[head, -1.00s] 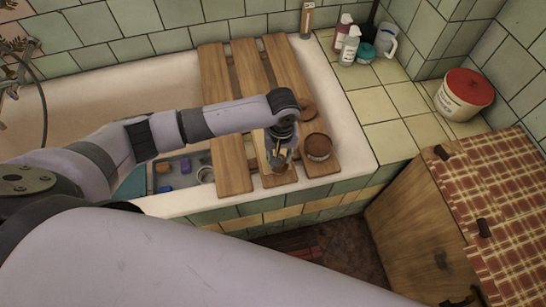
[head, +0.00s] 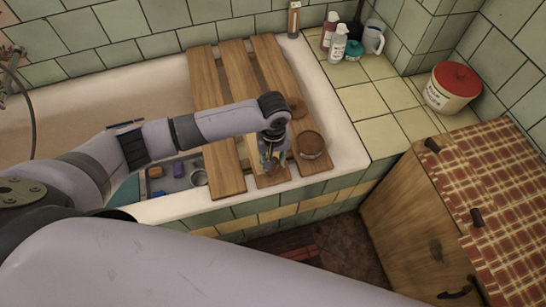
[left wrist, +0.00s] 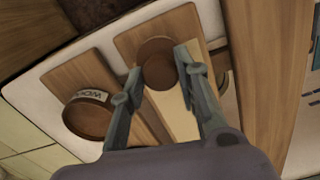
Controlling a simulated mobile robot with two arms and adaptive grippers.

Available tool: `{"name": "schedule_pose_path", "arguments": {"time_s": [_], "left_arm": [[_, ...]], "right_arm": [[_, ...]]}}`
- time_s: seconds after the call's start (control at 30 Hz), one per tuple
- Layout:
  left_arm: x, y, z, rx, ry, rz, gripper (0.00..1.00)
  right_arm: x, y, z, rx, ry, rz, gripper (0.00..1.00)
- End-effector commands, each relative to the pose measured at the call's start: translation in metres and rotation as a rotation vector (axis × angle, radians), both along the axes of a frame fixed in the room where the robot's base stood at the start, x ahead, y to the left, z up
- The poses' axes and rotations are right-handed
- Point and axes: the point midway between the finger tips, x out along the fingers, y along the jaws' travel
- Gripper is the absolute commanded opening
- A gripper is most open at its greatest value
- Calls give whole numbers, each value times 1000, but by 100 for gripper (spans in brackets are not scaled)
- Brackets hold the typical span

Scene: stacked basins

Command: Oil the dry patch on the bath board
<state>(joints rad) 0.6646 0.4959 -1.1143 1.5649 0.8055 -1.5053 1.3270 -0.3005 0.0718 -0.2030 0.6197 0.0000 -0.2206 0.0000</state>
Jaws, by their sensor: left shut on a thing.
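The bath board (head: 208,90) is made of wooden slats and lies across the tub. Its middle slat has a pale, dry-looking patch (left wrist: 176,108) near the front end. My left gripper (head: 274,162) is low over that slat. In the left wrist view, its fingers (left wrist: 159,63) are shut on a round brown pad (left wrist: 158,60) at the patch's front end. I cannot tell whether the pad touches the wood. An open round tin (head: 312,147) with brown contents and a white label stands on the right slat; it also shows in the left wrist view (left wrist: 88,115). My right gripper is out of view.
A dark round disc (head: 296,107) lies behind the tin. Under the board's left side, a grey basin (head: 178,178) holds small items. Bottles (head: 338,43) and a red-lidded tub (head: 452,90) stand on the tiled ledge. A wooden cabinet (head: 405,215) stands at the right.

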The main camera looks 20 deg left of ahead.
Motion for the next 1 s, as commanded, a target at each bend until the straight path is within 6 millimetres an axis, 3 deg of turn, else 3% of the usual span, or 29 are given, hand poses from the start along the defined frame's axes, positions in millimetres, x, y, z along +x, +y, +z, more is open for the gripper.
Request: {"name": "schedule_pose_path", "arguments": {"time_s": [0.37,1.0], "left_arm": [[1,1,-4,0,0,0,0],[31,21,-4,1,-1,2,0]], "right_arm": [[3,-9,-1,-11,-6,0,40],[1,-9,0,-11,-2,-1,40]]}}
